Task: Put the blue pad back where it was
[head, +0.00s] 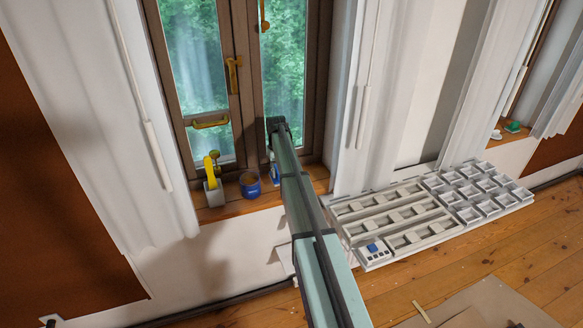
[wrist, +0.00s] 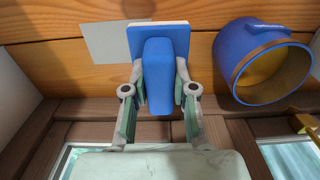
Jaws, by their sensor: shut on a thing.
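The blue pad (wrist: 158,33) has a flat blue plate with a pale top edge and a thick blue grip in front. My gripper (wrist: 160,72) is shut on the grip, one finger on each side. In the head view a sliver of the pad (head: 274,172) shows at the window sill, left of my arm. My arm hides the rest of it and the fingers. A flat grey rectangle (wrist: 103,46) lies on the wooden sill just left of the pad, partly behind its edge. I cannot tell whether the pad touches the sill.
A blue can (head: 249,184) stands on the sill left of the pad; its open mouth shows in the wrist view (wrist: 272,75). A yellow-handled tool (head: 212,170) stands in a grey holder farther left. Pale compartment trays (head: 395,222) lie right of my arm.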

